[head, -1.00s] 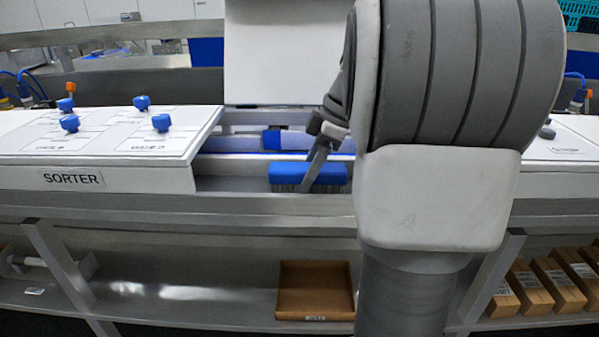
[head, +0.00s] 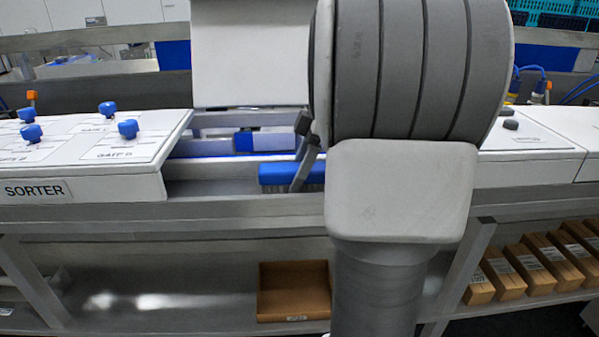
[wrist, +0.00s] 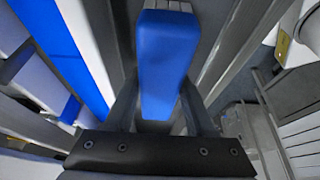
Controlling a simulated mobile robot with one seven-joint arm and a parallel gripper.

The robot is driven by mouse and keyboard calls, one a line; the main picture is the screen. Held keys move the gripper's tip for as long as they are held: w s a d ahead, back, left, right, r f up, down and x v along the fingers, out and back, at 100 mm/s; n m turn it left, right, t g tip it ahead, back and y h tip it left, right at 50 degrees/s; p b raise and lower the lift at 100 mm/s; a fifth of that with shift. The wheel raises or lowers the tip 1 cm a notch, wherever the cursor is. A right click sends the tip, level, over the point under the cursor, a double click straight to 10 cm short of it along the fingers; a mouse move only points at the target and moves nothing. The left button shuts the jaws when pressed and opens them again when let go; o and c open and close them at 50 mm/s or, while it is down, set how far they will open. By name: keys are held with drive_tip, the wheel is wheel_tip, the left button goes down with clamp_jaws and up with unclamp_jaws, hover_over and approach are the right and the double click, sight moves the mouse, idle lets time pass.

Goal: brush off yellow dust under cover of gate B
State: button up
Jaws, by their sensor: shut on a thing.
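My gripper (head: 303,172) is shut on a blue-backed brush (head: 276,173). The brush is low in the open bay of the sorter (head: 90,188), at the bay's front side. In the wrist view the brush (wrist: 165,60) lies between the two fingers of my gripper (wrist: 160,108), with pale bristles at its far end. A white cover (head: 250,50) stands raised behind the bay. A blue gate piece (head: 265,141) lies deeper in the bay. I see no yellow dust. My arm hides the right part of the bay.
Blue knobs (head: 128,128) stand on the white panel left of the bay. A flat white panel (head: 530,140) lies right of my arm. Below, a shelf holds an open brown box (head: 293,290) and several cartons (head: 520,270) at right. The steel front rail (head: 240,212) runs before the bay.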

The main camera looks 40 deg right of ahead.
sight(272, 168)
drive_tip(key=shift+w+a, duration=0.7)
drive_tip(key=shift+a, duration=0.3)
drive_tip(key=shift+w+a, duration=0.65)
drive_tip(key=shift+a, duration=0.35)
drive_tip(key=shift+w+a+f+b, duration=0.15)
drive_tip(key=shift+w+a, duration=0.25)
drive_tip(key=shift+a, duration=0.2)
drive_tip(key=shift+w+a+b, duration=0.15)
drive_tip(key=shift+w+a, duration=0.2)
drive_tip(key=shift+a, duration=0.25)
